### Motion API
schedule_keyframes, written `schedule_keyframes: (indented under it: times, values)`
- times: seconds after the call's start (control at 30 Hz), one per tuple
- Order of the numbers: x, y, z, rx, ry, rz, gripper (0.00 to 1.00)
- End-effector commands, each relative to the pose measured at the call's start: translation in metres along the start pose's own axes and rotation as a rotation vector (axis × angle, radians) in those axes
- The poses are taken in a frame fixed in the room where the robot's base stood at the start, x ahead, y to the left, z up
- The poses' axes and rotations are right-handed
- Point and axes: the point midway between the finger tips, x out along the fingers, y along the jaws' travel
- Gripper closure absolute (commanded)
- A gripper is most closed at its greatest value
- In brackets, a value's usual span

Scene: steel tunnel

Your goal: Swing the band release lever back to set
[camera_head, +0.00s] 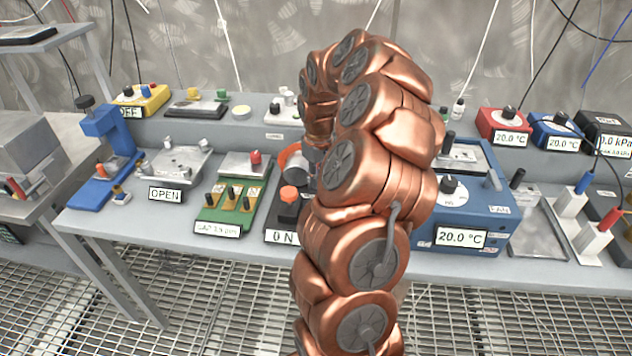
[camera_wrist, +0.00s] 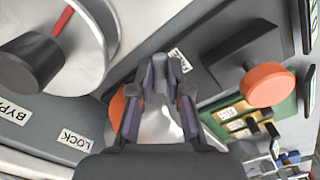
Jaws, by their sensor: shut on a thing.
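My gripper (camera_wrist: 160,82) shows in the wrist view with its two dark fingers drawn close together. They are closed on a small part that is mostly hidden between them; by its place it looks like the band release lever, but its shape is not clear. A small label (camera_wrist: 179,60), hard to read, lies just past the fingertips. An orange part (camera_wrist: 117,104) shows behind the left finger. In the head view my coppery arm hides the gripper and the lever. An orange ring (camera_head: 291,158) shows just left of the arm.
A black unit with an orange knob (camera_wrist: 265,85) stands close right of the gripper in the wrist view. LOCK (camera_wrist: 74,139) and BYPASS labels and a dark knob (camera_wrist: 30,63) lie left. The blue 20.0 °C box (camera_head: 470,215) stands right of my arm. The bench is crowded.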

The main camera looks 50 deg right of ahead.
Motion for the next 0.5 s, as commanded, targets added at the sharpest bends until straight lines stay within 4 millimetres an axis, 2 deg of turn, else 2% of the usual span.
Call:
schedule_keyframes:
  times: [0.5]
  values:
    - [-0.001,0.013,-0.004,-0.451,0.003,0.002,1.0]
